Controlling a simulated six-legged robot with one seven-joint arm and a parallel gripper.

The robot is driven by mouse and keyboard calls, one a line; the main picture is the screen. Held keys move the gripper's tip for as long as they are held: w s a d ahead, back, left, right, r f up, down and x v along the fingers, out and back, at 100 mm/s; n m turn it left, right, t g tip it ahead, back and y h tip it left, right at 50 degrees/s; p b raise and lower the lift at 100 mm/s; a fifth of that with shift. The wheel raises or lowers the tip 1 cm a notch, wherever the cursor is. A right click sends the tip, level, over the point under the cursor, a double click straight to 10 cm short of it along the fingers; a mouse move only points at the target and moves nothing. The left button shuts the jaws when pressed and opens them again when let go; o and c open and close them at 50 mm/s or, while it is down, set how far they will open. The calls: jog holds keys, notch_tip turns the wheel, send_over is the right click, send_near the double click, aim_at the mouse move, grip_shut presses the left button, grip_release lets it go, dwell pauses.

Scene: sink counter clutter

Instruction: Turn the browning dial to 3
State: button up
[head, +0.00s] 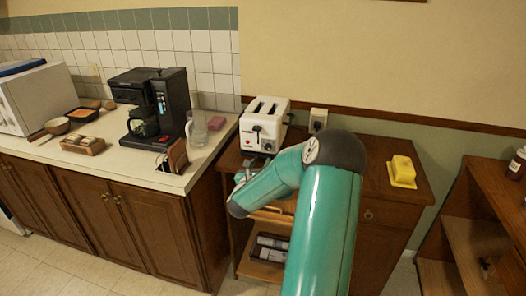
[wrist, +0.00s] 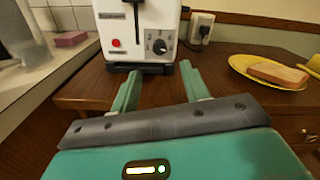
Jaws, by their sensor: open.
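The white toaster (head: 264,125) stands on the wooden cabinet top, right of the counter. In the wrist view the toaster (wrist: 122,38) shows its front, with a red button and a dark browning dial (wrist: 159,46) ringed by numbers. The dial's exact setting is too small to read surely. My gripper (wrist: 161,78) is open and empty, its two green fingers pointing at the toaster's lower front, below the dial and apart from it. In the head view my gripper (head: 241,177) is partly hidden by my arm, in front of the cabinet.
A wall outlet with a plug (wrist: 201,28) is right of the toaster. A yellow plate (wrist: 262,72) holds a bread slice (wrist: 279,72). A coffee maker (head: 155,105) and glass pitcher (head: 197,130) stand on the left counter.

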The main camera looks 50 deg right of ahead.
aim_at(267, 148)
jog(key=x, duration=1)
jog(key=c, duration=1)
